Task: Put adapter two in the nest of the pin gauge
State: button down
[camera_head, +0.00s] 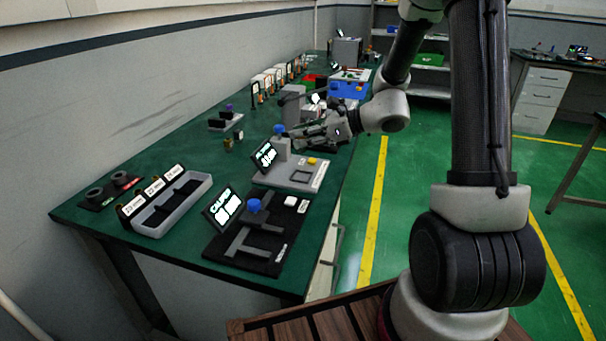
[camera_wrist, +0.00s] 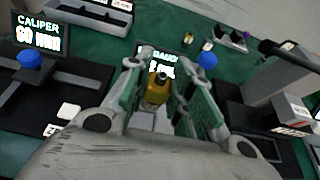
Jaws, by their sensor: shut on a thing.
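My gripper (camera_wrist: 163,92) is shut on a small brass-coloured adapter (camera_wrist: 158,88), with one finger on each side of it. I cannot read a number on it. In the head view my gripper (camera_head: 303,133) is over the table by the gauge's blue knob, and the adapter cannot be made out there. The pin gauge (camera_head: 283,180) is a grey plate with a lit display, a post with a blue knob, and a dark square outline. In the wrist view the gauge's display (camera_wrist: 170,64) and knob (camera_wrist: 207,60) show beyond the fingers; my gripper hides much of its plate.
A black caliper station (camera_head: 240,249) with a display and blue knob stands nearer. A labelled grey tray (camera_head: 183,213) lies to the left. A small brass piece (camera_head: 227,144) and a grey holder (camera_head: 225,122) stand behind the gauge. Grey equipment (camera_wrist: 285,85) is close at the wrist view's right.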

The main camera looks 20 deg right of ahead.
notch_tip(320, 180, down, 9)
jog(key=shift+r, duration=0.15)
dwell(0.4)
jog(key=c, duration=1.3)
grip_release()
jog(key=shift+o, duration=0.2)
